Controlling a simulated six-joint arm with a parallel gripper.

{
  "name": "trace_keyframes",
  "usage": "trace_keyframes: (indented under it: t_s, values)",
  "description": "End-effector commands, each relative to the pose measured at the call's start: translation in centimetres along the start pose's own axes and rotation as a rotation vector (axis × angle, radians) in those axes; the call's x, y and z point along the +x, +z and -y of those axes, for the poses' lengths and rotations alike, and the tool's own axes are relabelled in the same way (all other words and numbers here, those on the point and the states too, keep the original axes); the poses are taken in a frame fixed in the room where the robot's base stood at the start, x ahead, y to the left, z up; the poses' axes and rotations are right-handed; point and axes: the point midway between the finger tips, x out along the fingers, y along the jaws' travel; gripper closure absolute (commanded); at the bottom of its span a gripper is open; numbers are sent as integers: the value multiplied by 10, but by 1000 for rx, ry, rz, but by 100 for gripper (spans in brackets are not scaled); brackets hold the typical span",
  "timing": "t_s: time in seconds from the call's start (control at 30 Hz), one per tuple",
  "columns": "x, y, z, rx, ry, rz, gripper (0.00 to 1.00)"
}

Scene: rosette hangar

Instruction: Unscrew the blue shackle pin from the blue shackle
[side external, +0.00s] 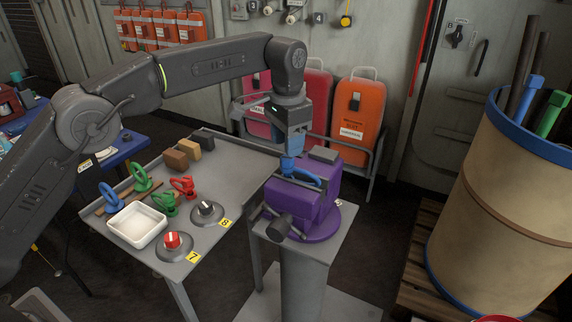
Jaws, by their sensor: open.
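The blue shackle (309,178) is held in the purple vise (318,202) on a grey pedestal, with its bow pointing right. A blue part (288,163) stands up at its left end, just under my gripper; it looks like the head of the blue shackle pin, but its outline is partly hidden. My gripper (291,150) points down over this end with its jaws open. I cannot tell whether the fingers touch the pin.
The grey table (235,165) holds green shackles (142,180), a red shackle (183,186), a white tray (137,226), wooden blocks (176,159), a red knob (172,240) and a black knob (206,208). A large drum (505,200) stands right.

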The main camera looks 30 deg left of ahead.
Motion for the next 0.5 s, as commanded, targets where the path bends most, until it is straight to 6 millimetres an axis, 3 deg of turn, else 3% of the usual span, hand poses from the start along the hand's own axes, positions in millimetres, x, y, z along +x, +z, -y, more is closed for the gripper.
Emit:
trace_keyframes:
  t_s: [0.13,0.3,0.5]
  values:
    - [0,0,0,-191,0,0,53]
    - [0,0,0,-304,0,0,53]
    - [0,0,0,-160,0,0,53]
